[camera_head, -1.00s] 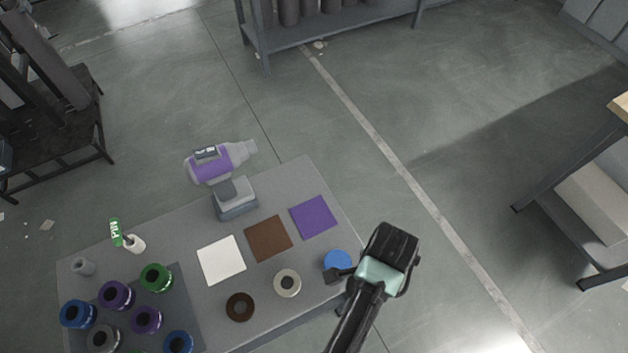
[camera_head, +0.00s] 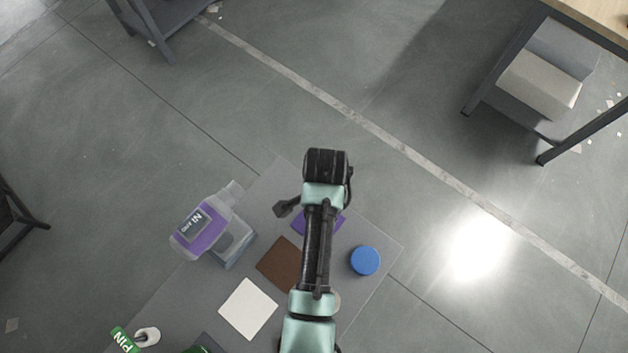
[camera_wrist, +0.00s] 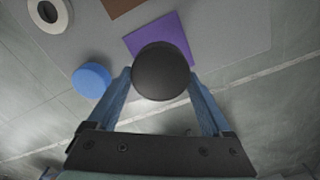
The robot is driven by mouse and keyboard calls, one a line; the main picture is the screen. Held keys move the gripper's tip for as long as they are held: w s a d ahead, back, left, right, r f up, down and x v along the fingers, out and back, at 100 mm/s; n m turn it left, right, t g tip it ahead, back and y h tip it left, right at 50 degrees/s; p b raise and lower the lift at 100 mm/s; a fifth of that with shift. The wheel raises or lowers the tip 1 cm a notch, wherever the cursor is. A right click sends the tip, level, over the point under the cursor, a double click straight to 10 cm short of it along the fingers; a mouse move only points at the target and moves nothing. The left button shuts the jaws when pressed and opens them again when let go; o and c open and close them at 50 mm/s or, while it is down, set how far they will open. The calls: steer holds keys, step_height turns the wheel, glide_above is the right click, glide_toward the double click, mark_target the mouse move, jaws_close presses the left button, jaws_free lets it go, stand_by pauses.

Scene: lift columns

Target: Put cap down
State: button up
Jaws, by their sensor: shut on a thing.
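A round black cap (camera_wrist: 161,70) is between the two blue-grey fingers of my gripper (camera_wrist: 161,76), which is shut on it. In the wrist view the cap overlaps a flat purple square (camera_wrist: 165,35) on the grey table; its height above it is hard to tell. In the head view my arm partly covers the purple square (camera_head: 337,224), and the fingers and held cap are hidden behind my wrist. A blue cap (camera_head: 365,261) sits on the table right of the arm; it also shows left of the fingers in the wrist view (camera_wrist: 91,80).
Brown (camera_head: 279,265) and white (camera_head: 247,308) squares lie on the table (camera_head: 190,290). A green tag (camera_head: 125,340) is at lower left. A pale ring (camera_wrist: 50,13) is at the wrist view's upper left.

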steer(key=shift+f, duration=3.5)
steer(key=shift+f, duration=0.1)
